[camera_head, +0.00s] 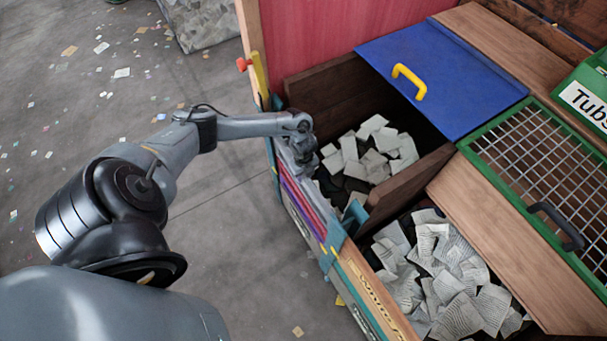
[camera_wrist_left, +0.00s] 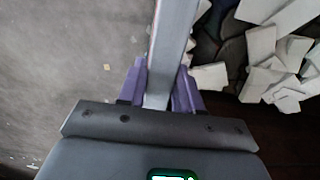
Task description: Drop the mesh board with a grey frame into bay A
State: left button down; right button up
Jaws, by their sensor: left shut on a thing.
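My left gripper (camera_head: 308,169) is at the outer side wall of the bin, its jaws mostly hidden by the wrist. In the left wrist view its purple fingers (camera_wrist_left: 159,85) are shut on a grey bar seen edge-on, which looks like the frame of the grey-framed board (camera_wrist_left: 172,45). No mesh shows from this angle. Thin purple and red edges (camera_head: 302,206) stand in a row along the wall just below the gripper. No letter for bay A is readable. My right gripper is not in view.
An open bay (camera_head: 325,95) with pale pieces lies right of the gripper, its blue lid (camera_head: 450,75) slid back. A nearer bay holds crumpled paper (camera_head: 450,275). A wooden divider (camera_head: 405,190) separates them. A green mesh lid (camera_head: 535,160) lies right. Open floor is left.

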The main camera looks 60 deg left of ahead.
pick_arm(q)
jog(key=shift+f, duration=0.2)
jog(key=shift+f+b, duration=0.45)
jog(key=shift+b, duration=0.1)
jog(key=c, duration=0.7)
grip_release()
notch_tip(320, 180, up, 11)
jog(key=p, duration=0.3)
jog(key=shift+f, duration=0.1)
